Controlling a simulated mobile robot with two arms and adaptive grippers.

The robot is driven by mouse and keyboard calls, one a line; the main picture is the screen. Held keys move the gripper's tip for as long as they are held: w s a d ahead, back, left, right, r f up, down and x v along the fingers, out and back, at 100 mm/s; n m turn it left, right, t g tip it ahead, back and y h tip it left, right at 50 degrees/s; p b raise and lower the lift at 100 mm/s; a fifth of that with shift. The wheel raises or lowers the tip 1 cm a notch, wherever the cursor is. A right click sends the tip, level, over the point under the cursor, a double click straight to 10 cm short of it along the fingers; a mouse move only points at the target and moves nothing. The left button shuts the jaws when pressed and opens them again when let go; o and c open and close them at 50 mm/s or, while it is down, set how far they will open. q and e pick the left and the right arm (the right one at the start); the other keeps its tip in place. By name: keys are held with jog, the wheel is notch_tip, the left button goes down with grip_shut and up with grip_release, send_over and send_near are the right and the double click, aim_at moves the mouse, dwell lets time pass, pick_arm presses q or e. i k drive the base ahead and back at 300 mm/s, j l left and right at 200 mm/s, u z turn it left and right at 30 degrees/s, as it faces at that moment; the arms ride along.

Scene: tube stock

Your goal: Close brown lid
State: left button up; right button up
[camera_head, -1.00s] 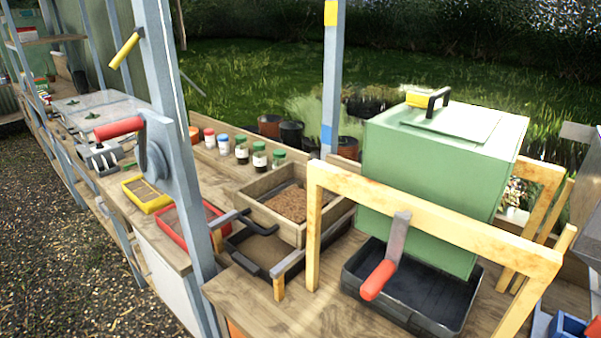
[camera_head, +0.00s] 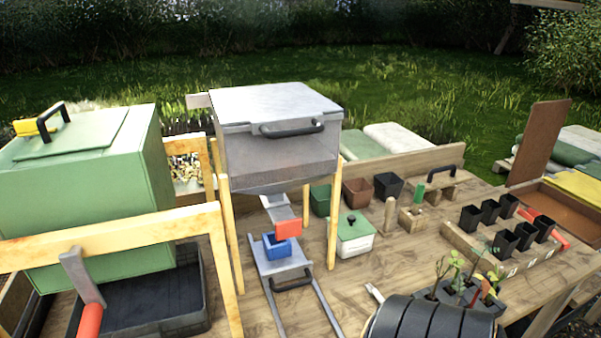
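The brown lid (camera_head: 538,142) shows at the right of the head view. It stands open and nearly upright at the left back edge of a shallow brown box (camera_head: 568,213). The inside of the box is visible, and its right side is cut off by the picture edge. Neither of my grippers is in view, so I cannot see whether they are open or shut.
Left of the box is a wooden rack (camera_head: 500,262) with several black pots. In front are seedlings (camera_head: 465,280) and a dark ribbed cylinder (camera_head: 430,322). A grey metal hopper (camera_head: 278,155) on wooden legs and a green bin (camera_head: 90,205) stand further left.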

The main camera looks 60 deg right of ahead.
aim_at(546, 119)
jog(key=z, duration=1.5)
jog(key=l+z, duration=0.2)
jog(key=z, duration=0.25)
jog(key=l+z, duration=0.25)
jog(key=z, duration=0.2)
jog(key=l+z, duration=0.2)
jog(key=z, duration=0.2)
jog(key=l+z, duration=0.2)
jog(key=z, duration=0.25)
jog(key=i, duration=0.05)
